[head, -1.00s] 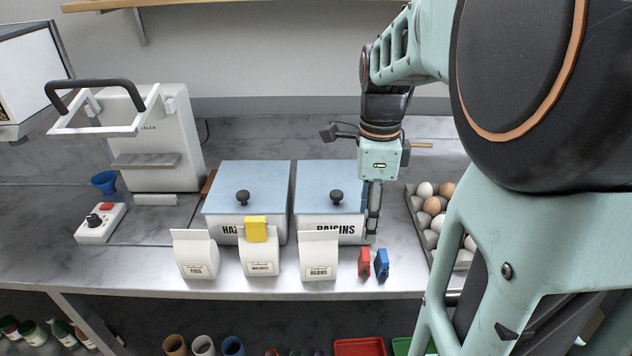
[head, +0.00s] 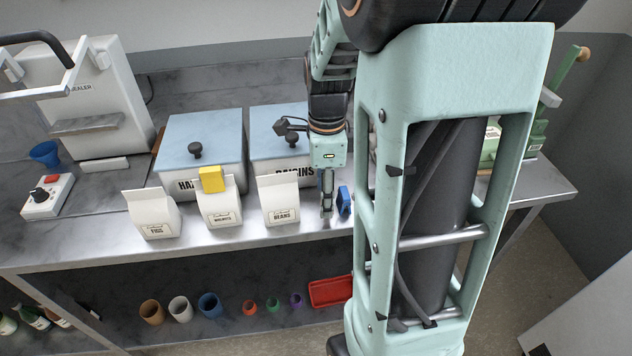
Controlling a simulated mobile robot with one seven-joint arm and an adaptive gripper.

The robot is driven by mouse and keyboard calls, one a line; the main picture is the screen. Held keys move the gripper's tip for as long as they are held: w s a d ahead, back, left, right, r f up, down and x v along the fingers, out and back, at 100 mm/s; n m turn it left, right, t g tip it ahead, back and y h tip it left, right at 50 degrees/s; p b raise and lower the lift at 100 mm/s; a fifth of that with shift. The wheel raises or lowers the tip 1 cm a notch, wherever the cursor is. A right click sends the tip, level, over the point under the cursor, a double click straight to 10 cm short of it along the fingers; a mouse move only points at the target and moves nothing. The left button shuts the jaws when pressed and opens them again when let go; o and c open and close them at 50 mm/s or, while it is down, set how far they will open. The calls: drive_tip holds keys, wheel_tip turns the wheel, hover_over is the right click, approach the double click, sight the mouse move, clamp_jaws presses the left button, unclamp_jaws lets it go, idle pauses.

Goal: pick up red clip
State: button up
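The red clip does not show now; the spot just left of the blue clip (head: 343,202), where it stood before, is covered by my gripper (head: 326,212). My gripper points down at the front of the steel counter, right of the beans bag, with its fingertips low near the counter top. The fingers are seen nearly edge-on, so I cannot tell whether they are open or shut, or whether the red clip is between them. The blue clip stands upright close to the right of the fingers.
The beans bag (head: 279,201) stands left of my gripper, beside the walnuts bag (head: 219,205) with a yellow clip (head: 212,179) and the figs bag (head: 151,216). The raisins bin (head: 280,169) is behind. A red tray (head: 331,291) and several cups are on the lower shelf.

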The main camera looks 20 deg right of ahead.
drive_tip(key=shift+c, duration=0.2)
drive_tip(key=c, duration=0.9)
drive_tip(key=shift+c, duration=0.2)
drive_tip(key=shift+r, duration=0.15)
